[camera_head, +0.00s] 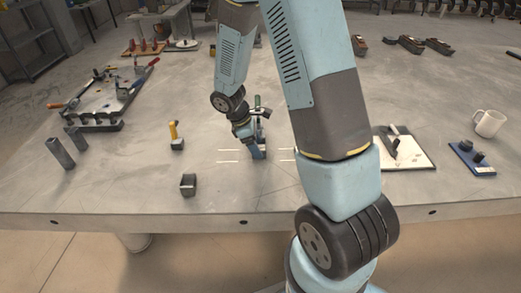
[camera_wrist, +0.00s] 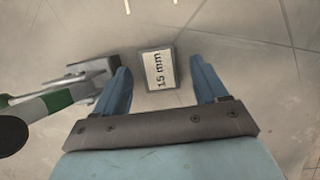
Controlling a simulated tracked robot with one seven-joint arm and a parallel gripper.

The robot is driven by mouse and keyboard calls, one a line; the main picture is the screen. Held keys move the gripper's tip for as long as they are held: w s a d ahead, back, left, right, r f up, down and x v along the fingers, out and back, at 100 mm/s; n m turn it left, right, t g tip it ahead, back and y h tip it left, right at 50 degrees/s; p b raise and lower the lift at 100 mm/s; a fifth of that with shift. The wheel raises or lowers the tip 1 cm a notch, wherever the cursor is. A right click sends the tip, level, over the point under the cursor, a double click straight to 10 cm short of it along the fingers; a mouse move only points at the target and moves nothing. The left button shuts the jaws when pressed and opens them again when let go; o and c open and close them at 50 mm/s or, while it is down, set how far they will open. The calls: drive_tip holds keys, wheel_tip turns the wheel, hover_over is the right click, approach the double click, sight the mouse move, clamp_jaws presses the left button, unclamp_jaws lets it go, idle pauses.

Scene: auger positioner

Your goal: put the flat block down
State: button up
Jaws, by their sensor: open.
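The flat block (camera_wrist: 150,82), grey with a white label reading "15 mm", shows in the wrist view between and slightly beyond my fingertips. My gripper (camera_wrist: 160,66) is open, with a blue finger on each side of the block and a visible gap on both sides. I cannot tell for sure whether the block rests fully on the table. In the head view my gripper (camera_head: 258,152) is low over the table's middle, near short white marks (camera_head: 228,156); the block is not clearly visible there.
A yellow-handled tool (camera_head: 174,135) and a dark small block (camera_head: 188,184) stand left. A white plate (camera_head: 418,158), a blue plate (camera_head: 470,158) and a mug (camera_head: 489,123) are right.

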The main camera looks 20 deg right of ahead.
clamp_jaws()
idle(0.7)
drive_tip(key=shift+r, duration=0.1)
